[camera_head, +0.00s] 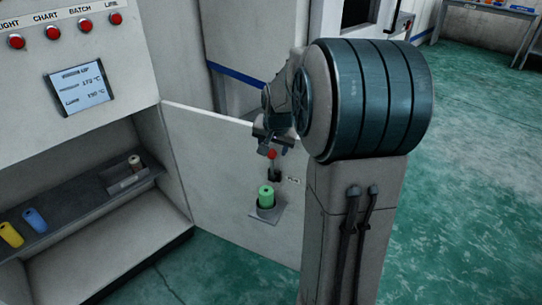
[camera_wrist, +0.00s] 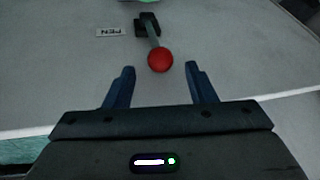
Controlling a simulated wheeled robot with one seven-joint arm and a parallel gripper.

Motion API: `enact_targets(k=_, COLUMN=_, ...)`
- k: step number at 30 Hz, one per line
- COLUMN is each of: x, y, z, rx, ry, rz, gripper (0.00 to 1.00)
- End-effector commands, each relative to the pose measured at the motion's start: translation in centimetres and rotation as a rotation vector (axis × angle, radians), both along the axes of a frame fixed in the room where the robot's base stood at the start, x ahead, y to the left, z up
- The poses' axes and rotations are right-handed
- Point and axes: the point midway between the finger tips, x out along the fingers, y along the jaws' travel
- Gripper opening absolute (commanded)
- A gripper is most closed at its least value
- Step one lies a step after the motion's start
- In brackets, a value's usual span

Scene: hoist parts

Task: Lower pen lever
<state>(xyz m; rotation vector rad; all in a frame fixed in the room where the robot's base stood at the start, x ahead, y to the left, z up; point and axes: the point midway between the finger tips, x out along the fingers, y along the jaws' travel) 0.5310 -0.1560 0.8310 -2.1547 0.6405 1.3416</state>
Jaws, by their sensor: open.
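The pen lever has a red ball knob (camera_wrist: 160,60) on a short grey stem with a dark base (camera_wrist: 147,24), beside a "PEN" label (camera_wrist: 110,32). In the head view the red knob (camera_head: 272,154) stands above its dark base (camera_head: 275,175) on the white panel, so the lever points up. My gripper (camera_wrist: 160,80) is open in the wrist view, with one dark blue finger on each side below the knob. The knob lies ahead of the gap between the fingertips, and nothing is held. In the head view my gripper (camera_head: 271,145) is just above the knob, partly hidden by my arm.
A green spool (camera_head: 266,196) stands on a small shelf (camera_head: 267,214) below the lever. At left, a grey shelf (camera_head: 80,206) holds a yellow roll (camera_head: 10,235), a blue roll (camera_head: 35,220) and a small tray (camera_head: 128,182). Red buttons (camera_head: 53,32) and a display (camera_head: 80,87) are above.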

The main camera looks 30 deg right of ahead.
Motion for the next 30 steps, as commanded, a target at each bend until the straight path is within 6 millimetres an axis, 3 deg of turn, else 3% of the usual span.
enact_targets(k=3, x=0.9, y=-0.2, z=-2.3, rx=0.000, ry=0.002, rz=0.002, gripper=0.50)
enact_targets(k=9, x=1.8, y=-0.5, z=-4.2, rx=0.000, ry=0.000, rz=0.002, gripper=0.50)
enact_targets(k=20, x=2.0, y=-0.5, z=-4.6, rx=-0.001, ry=-0.001, rz=0.002, gripper=0.50)
enact_targets(k=26, x=2.0, y=-0.6, z=-4.6, rx=-0.001, ry=-0.001, rz=0.002, gripper=0.00)
enact_targets(k=30, x=2.0, y=-0.5, z=-4.6, rx=-0.002, ry=-0.001, rz=0.001, gripper=0.00)
